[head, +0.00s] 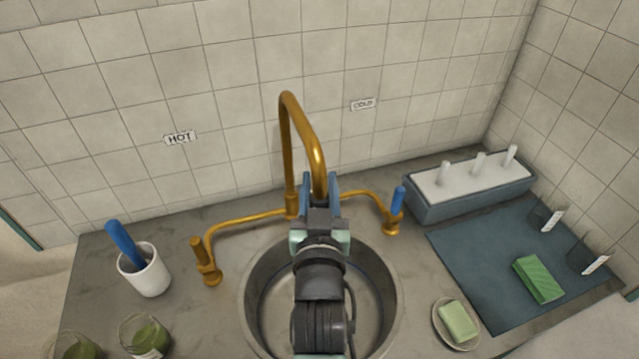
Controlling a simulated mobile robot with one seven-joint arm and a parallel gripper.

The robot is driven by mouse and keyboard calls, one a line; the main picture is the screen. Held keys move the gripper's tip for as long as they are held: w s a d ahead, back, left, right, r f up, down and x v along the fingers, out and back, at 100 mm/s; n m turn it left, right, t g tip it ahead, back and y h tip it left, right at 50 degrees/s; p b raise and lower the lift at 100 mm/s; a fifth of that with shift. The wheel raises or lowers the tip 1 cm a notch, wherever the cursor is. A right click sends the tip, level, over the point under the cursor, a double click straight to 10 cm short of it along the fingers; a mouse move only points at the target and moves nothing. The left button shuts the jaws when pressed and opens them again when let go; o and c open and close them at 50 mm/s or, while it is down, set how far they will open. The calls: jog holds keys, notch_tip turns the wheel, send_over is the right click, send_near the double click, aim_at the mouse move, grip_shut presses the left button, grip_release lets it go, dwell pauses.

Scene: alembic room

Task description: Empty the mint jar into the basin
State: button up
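The round metal basin (390,300) is sunk into the counter, below and around my arm. Two glass jars with green contents stand at the counter's lower left: one jar (146,338) is nearer the basin, and the other jar (78,347) is cut off by the picture's bottom edge. A label shows on the nearer one, but I cannot read it or tell which jar is the mint one. My gripper (319,182) is over the back of the basin, pointing toward the tap.
The brass tap (287,140) rises behind my gripper, with a left handle (206,265) and a blue-topped right handle (396,205). A white cup (147,273) holds a blue-handled tool. At right are a soap dish (440,325), a mat (480,260), a sponge (538,279) and a trough (430,207).

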grip_shut()
dwell(1.1)
